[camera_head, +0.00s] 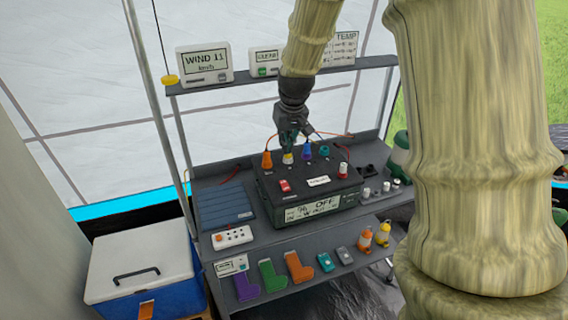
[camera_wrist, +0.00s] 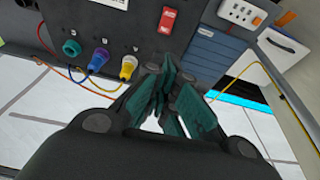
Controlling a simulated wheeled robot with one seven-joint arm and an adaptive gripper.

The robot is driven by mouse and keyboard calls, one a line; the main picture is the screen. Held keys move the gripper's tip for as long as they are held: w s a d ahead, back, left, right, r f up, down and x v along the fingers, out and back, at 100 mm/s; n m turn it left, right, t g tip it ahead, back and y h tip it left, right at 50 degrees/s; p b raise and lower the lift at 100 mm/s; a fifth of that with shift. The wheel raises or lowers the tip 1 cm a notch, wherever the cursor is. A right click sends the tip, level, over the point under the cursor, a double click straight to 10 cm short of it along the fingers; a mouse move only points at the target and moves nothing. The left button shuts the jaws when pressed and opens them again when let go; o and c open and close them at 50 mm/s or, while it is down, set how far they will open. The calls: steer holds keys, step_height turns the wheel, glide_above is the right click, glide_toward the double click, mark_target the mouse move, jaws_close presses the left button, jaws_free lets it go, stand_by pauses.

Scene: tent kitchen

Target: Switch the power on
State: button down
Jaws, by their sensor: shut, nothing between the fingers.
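The black power box (camera_head: 310,178) stands on the grey table, and the display on its front (camera_head: 312,208) reads OFF. A red rocker switch (camera_head: 285,186) sits on its top, near the front left. The red switch also shows in the wrist view (camera_wrist: 168,20), beyond my fingertips and apart from them. My gripper (camera_head: 289,145) is over the back of the box, by the yellow plug (camera_head: 287,158). In the wrist view my gripper (camera_wrist: 172,88) has its teal fingers shut with nothing held. Whether a finger touches the box is unclear.
A blue solar panel (camera_head: 224,205) lies left. A shelf (camera_head: 230,85) with displays runs above.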

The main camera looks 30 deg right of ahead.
steer(key=shift+s+r, duration=0.1)
steer(key=shift+s+a+r+p, duration=0.15)
steer(key=shift+s+r+p, duration=0.1)
steer(key=shift+s+p, duration=0.3)
steer(key=shift+r, duration=0.1)
steer(key=p+v, duration=0.1)
steer(key=v, duration=1.2)
steer(key=shift+s+r, duration=0.25)
steer(key=shift+s, duration=0.15)
steer(key=shift+a+f, duration=0.1)
steer(key=shift+f, duration=0.05)
stand_by(0.3)
